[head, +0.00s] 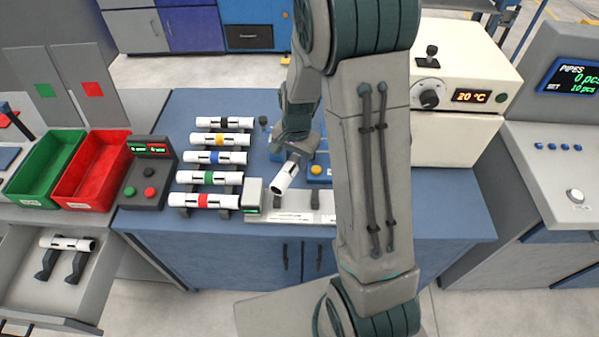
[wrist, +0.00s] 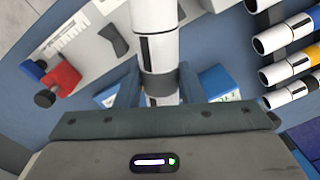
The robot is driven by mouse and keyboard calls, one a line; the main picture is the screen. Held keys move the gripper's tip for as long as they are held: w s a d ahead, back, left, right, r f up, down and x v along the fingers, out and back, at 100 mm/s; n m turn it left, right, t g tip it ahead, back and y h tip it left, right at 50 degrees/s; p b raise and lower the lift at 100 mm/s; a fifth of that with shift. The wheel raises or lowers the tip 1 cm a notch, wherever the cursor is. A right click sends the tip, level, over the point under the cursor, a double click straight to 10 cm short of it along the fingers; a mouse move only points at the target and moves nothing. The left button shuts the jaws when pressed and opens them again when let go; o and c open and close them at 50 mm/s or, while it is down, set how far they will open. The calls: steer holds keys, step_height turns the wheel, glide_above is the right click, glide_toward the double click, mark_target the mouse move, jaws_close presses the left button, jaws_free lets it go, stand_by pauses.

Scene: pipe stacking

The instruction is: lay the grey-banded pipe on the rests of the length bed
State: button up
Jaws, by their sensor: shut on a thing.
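My gripper (head: 293,158) is shut on a white pipe (head: 286,177), which is tilted in the head view and held near the length bed. In the wrist view the pipe (wrist: 156,20) runs up from between the fingers (wrist: 158,88), with a dark grey band at the grip. The length bed (head: 318,217) is a pale bed with scale markings at the table's front, and a block with a green display (head: 252,195) stands at its left end. The wrist view shows part of the bed (wrist: 88,48) with one dark rest (wrist: 113,40), left of the pipe. My arm hides its right part in the head view.
A rack on the left holds several banded pipes (head: 203,201). A blue box with a yellow button (head: 318,170) stands behind the bed. A black control box (head: 150,172), a red bin (head: 92,170) and a green bin (head: 45,170) are farther left. An open drawer holds another pipe (head: 67,243).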

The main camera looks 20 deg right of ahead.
steer(key=m+b, duration=0.1)
steer(key=m, duration=0.1)
steer(key=s+m+b, duration=0.1)
steer(key=m, duration=0.1)
steer(key=m+g+b, duration=0.1)
steer(key=m, duration=0.1)
steer(key=shift+s+f+h, duration=0.1)
steer(key=shift+s+h, duration=0.2)
steer(key=s+m+b, duration=0.1)
steer(key=m+b, duration=0.1)
steer(key=m, duration=0.2)
steer(key=m+g+b, duration=0.1)
steer(key=m+b, duration=0.2)
steer(key=b, duration=0.5)
glide_above(300, 203)
steer(key=shift+y, duration=0.4)
steer(key=shift+w+d+f, duration=0.1)
steer(key=shift+w+f, duration=0.1)
steer(key=shift+f, duration=1.85)
steer(key=shift+w+f, duration=0.2)
steer(key=shift+f, duration=1.85)
steer(key=shift+f, duration=0.45)
steer(key=o, duration=1.1)
